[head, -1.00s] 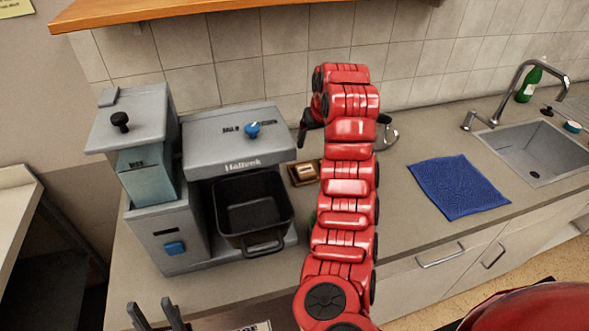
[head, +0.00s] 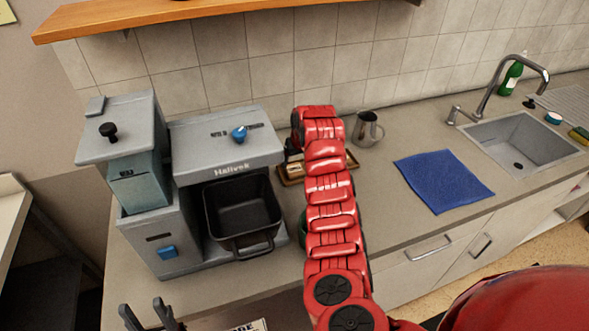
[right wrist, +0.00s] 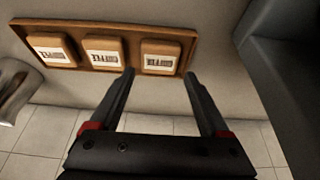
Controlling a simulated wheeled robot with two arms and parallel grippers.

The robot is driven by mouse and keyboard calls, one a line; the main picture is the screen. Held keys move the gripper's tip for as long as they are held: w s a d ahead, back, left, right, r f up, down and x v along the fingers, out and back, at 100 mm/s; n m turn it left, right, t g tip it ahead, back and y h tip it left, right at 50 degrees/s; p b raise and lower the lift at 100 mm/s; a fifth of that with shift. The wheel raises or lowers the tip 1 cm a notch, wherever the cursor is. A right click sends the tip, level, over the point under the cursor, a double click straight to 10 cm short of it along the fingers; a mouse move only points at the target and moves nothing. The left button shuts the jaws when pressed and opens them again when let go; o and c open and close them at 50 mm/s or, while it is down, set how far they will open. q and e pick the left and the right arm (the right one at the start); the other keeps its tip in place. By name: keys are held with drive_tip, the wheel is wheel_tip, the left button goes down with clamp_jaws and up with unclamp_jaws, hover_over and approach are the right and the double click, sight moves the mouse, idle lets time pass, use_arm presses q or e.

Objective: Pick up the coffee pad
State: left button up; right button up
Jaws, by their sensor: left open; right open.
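Three brown coffee pads with white printed labels lie in a row on a wooden tray (right wrist: 110,66) in the right wrist view: a left pad (right wrist: 52,50), a middle pad (right wrist: 103,51) and a right pad (right wrist: 161,57). My right gripper (right wrist: 158,74) is open and empty, its fingertips on either side of the right pad's near edge in the picture; contact cannot be told. In the head view the tray (head: 289,176) is mostly hidden behind my red right arm. My left gripper (head: 146,314) is open and empty at the lower left.
A grey coffee machine (head: 228,150) with a black basket (head: 240,212) stands left of the tray. A metal jug (head: 367,130) stands behind it to the right. A blue cloth (head: 443,180) lies on clear counter before the sink (head: 518,140). A wooden shelf (head: 215,10) hangs above.

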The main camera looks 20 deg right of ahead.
sight(295, 169)
drive_tip(key=shift+f+p, duration=0.35)
drive_tip(key=shift+p, duration=0.05)
drive_tip(key=p+x, duration=0.1)
drive_tip(key=x, duration=0.2)
drive_tip(key=shift+s+d, duration=0.1)
drive_tip(key=shift+w+f, duration=0.15)
drive_tip(key=shift+w, duration=0.05)
drive_tip(key=shift+f, duration=0.4)
drive_tip(key=c, duration=1)
drive_tip(key=shift+r, duration=0.15)
